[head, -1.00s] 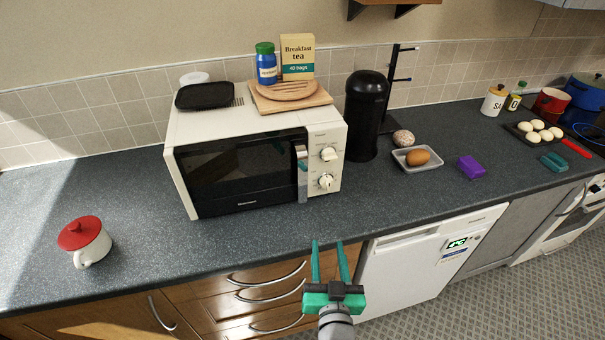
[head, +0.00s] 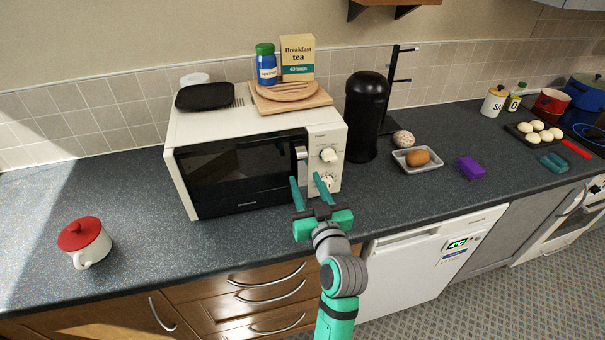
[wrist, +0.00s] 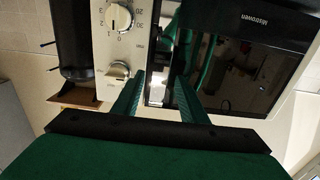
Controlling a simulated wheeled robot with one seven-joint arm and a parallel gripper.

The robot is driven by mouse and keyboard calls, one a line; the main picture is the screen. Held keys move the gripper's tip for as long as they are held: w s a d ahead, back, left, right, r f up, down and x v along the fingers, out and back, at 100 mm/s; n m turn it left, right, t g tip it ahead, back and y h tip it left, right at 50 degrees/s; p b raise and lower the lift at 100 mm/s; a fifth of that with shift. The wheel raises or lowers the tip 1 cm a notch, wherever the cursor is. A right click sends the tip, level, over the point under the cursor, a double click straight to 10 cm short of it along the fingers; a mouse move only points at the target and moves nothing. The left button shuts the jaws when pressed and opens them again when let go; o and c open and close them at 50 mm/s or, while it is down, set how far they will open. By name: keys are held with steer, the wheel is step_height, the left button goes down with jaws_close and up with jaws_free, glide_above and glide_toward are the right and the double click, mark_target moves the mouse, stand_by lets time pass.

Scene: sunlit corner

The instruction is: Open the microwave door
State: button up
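The white microwave (head: 240,125) stands on the counter with its dark-windowed door (head: 235,175) shut. The pale upright door handle (head: 301,153) is at the door's right edge, beside the control panel. Its lower part is hidden behind my gripper (head: 306,179) in the head view. My gripper is open in front of the handle, one finger on each side of it in the picture. In the upside-down wrist view, my gripper (wrist: 160,82) has the handle (wrist: 157,90) showing between its spread fingers. I cannot tell whether they touch it.
Two knobs (head: 328,155) are right of the handle. A board (head: 290,100) with a jar (head: 266,65) and tea box (head: 298,58) sits on the microwave, beside a black tray (head: 205,96). A black canister (head: 366,115) stands close right. A red-lidded pot (head: 84,242) is front left.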

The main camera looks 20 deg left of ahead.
mark_target(303, 175)
steer(key=shift+x, duration=2.05)
jaws_close()
